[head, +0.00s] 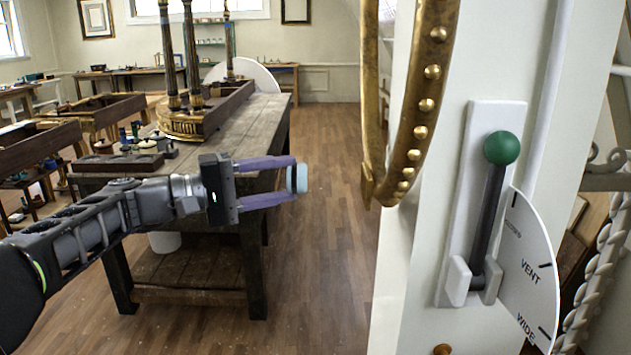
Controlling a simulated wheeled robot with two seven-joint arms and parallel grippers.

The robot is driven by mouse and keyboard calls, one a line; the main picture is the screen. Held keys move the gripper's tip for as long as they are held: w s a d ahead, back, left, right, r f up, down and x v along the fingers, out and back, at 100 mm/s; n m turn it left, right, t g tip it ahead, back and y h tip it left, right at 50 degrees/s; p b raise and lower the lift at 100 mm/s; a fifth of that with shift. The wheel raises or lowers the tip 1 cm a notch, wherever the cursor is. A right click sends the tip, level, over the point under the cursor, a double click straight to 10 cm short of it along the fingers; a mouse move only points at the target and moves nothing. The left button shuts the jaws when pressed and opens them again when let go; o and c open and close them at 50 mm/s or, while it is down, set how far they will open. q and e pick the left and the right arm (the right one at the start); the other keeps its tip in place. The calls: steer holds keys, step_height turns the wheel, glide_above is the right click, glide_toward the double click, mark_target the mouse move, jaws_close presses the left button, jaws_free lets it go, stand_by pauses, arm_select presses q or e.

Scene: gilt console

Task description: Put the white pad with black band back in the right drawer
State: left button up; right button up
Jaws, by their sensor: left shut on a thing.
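My left gripper (294,179) reaches in from the left with its purple fingers shut on a small white pad with a dark band (301,178). The pad is held in the air, just past the right end of the wooden workbench and over the floor. My right gripper is not in view. No right drawer can be made out in this view.
The wooden workbench (263,113) carries a gilt piece with dark columns (193,60). At right, close by, stand a white post with a green-knobbed lever (502,148) and a studded gilt curve (427,104). Wood floor (330,250) between is clear.

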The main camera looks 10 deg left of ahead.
arm_select(q)
step_height(320, 180, down, 14)
steer(key=w+a+p, duration=0.1)
steer(key=w, duration=0.1)
steer(key=shift+a, duration=0.35)
steer(key=f, duration=0.3)
steer(key=s+f, duration=0.1)
steer(key=f, duration=0.2)
steer(key=f+p, duration=0.1)
steer(key=f, duration=0.2)
steer(key=shift+s+a+f, duration=0.15)
steer(key=shift+s+f, duration=0.25)
steer(key=shift+h, duration=0.3)
steer(key=s+f, duration=0.1)
steer(key=f, duration=0.1)
steer(key=s+d+f, duration=0.1)
steer(key=s+f, duration=0.1)
steer(key=f, duration=0.1)
steer(key=s+f+p, duration=0.1)
steer(key=f, duration=0.2)
steer(key=shift+s+d+f, duration=0.15)
steer(key=shift+d+f, duration=0.05)
steer(key=s+d+f, duration=0.2)
steer(key=s+f, duration=0.2)
steer(key=shift+s+d+f+p, duration=0.2)
steer(key=shift+f+p, duration=0.05)
steer(key=shift+p, duration=0.15)
steer(key=shift+s+d+f, duration=0.1)
steer(key=shift+f, duration=0.05)
